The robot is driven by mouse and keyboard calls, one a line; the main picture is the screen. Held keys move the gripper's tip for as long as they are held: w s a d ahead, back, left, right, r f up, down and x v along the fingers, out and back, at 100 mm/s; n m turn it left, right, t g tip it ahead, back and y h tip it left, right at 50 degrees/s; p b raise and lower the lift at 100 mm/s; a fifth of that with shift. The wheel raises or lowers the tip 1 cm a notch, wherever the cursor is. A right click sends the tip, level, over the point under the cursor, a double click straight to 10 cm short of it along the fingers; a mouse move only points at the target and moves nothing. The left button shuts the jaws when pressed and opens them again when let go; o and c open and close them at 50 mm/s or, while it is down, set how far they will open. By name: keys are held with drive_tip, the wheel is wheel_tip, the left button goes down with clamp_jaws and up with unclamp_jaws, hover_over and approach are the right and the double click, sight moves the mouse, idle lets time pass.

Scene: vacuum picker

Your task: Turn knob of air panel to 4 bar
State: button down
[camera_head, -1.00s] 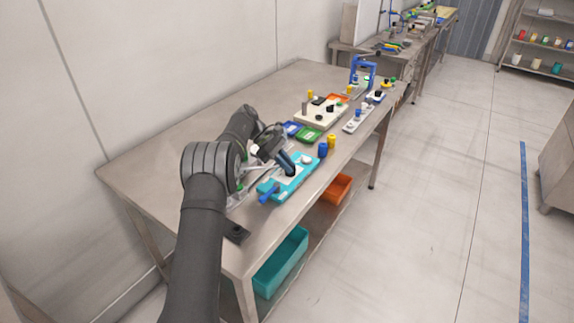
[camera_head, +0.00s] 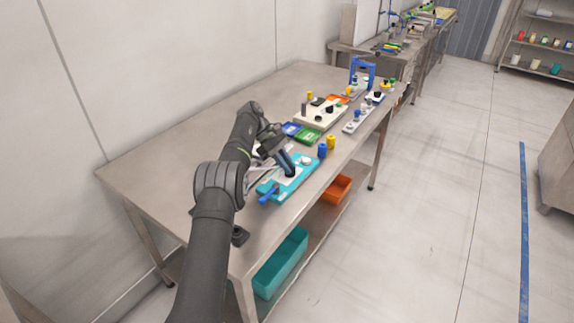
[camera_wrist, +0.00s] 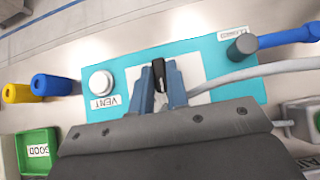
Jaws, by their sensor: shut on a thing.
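The teal air panel (camera_head: 305,172) lies on the near part of the bench. In the wrist view, the panel (camera_wrist: 214,54) has a white plate at its middle, and a black knob (camera_wrist: 159,70) stands there. My gripper (camera_wrist: 160,82) is shut on this knob, with one blue finger on each side. In the head view, my gripper (camera_head: 289,172) reaches down to the panel, and its fingers hide the knob. The pressure scale and any reading are hidden or too small to read.
A white VENT button (camera_wrist: 101,82) and a grey valve with a blue handle (camera_wrist: 285,37) flank the knob on the panel. A green tray (camera_head: 308,136) lies behind. The bench's left side is clear.

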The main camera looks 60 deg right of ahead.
drive_tip(key=c, duration=1.4)
unclamp_jaws()
drive_tip(key=shift+r, duration=0.2)
wheel_tip(320, 180, up, 4)
drive_tip(key=shift+f, duration=0.1)
drive_tip(key=s+a+r, duration=0.1)
drive_tip(key=s+r, duration=0.5)
drive_tip(key=s, duration=0.5)
drive_tip(key=shift+s+a+r, duration=0.25)
drive_tip(key=shift+s+r, duration=0.05)
drive_tip(key=shift+r, duration=0.05)
